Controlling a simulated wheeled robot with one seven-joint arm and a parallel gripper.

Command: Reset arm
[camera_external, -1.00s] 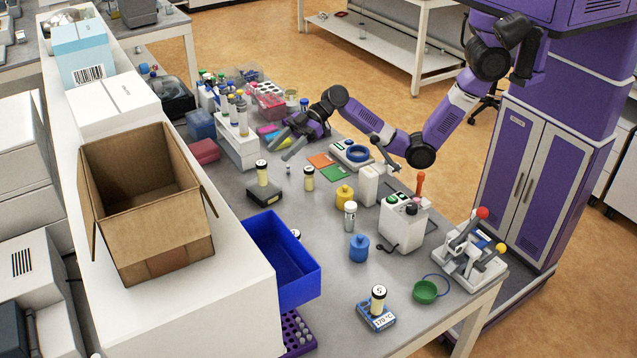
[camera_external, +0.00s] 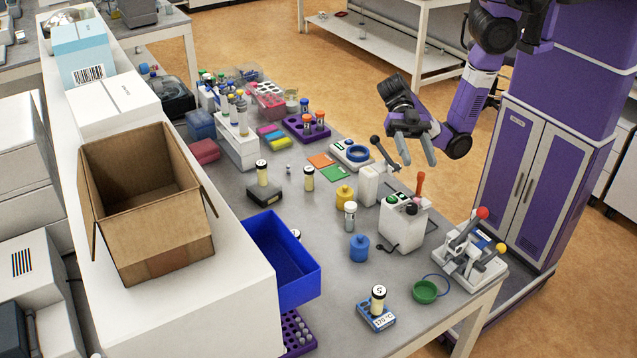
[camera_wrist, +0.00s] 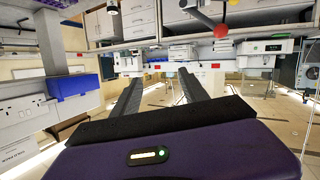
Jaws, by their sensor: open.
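My gripper (camera_external: 418,152) is in the external view, raised above the right-hand edge of the lab bench (camera_external: 318,235). Its two grey fingers are apart and nothing is between them. In the wrist view the fingers of my gripper (camera_wrist: 155,92) stretch forward from the purple hand, parted and empty. My arm is folded back close to the purple column, with the elbow beside the cabinet doors. The gripper is apart from everything on the bench; the white box device with a black-knobbed lever (camera_external: 377,140) is the nearest thing to it.
A cardboard box (camera_external: 165,245) stands on the shelf at left. Floor behind the gripper is clear.

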